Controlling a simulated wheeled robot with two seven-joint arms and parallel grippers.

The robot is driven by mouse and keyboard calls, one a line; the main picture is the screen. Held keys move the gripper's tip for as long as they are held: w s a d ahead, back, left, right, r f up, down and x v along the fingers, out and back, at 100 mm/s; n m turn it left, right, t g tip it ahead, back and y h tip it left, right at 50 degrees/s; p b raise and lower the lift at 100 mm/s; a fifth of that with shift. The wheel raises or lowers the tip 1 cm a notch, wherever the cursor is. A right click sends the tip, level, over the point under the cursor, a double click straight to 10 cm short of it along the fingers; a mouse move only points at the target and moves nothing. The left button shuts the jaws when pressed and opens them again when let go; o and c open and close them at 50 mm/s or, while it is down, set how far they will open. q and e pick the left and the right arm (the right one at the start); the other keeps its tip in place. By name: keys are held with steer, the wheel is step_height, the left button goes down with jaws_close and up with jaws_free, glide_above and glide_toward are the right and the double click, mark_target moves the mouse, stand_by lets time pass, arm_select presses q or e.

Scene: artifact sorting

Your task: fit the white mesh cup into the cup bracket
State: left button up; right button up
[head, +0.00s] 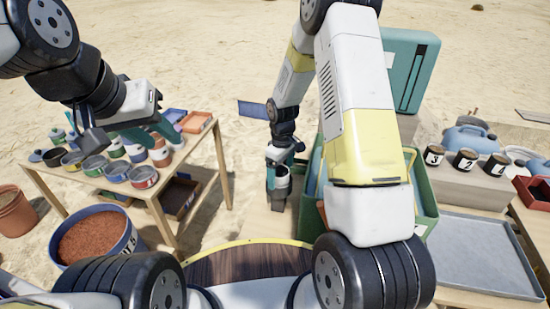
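My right gripper (280,178) points down in the middle of the head view, beside the green bin. A small grey-white, round-rimmed shape shows at its fingers; I cannot tell whether it is the white mesh cup or part of the gripper. My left gripper (150,132) hangs over the wooden table at the left, above the cups and jars. Its teal fingers overlap the things behind them, so their opening is unclear. I cannot pick out the cup bracket for certain; my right arm covers much of the middle.
The wooden table (205,140) holds several cups and jars and an orange tray (195,122). A blue-rimmed bucket (70,258) of reddish soil stands below it. At the right are a green bin (428,190), a grey tray (485,255) and several dark labelled jars (465,160). Sand lies open behind.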

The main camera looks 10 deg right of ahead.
steer(key=shift+r, duration=0.1)
step_height(320, 180, up, 8)
steer(key=shift+f, duration=0.2)
stand_by(0.3)
steer(key=s+d+r+m+t, duration=0.1)
steer(key=s+r, duration=0.2)
steer(key=r, duration=0.3)
steer(key=s+r+m+t+y, duration=0.1)
steer(key=s+r+m, duration=0.15)
steer(key=r, duration=0.35)
steer(key=s+d+r+m+t, duration=0.1)
steer(key=s+r, duration=0.3)
steer(key=r, duration=0.3)
steer(key=s+r+m+t+y, duration=0.1)
steer(key=s+r+m+t, duration=0.2)
steer(key=s, duration=1.1)
step_height(320, 180, up, 4)
steer(key=shift+f+m, duration=0.25)
steer(key=shift+m, duration=0.2)
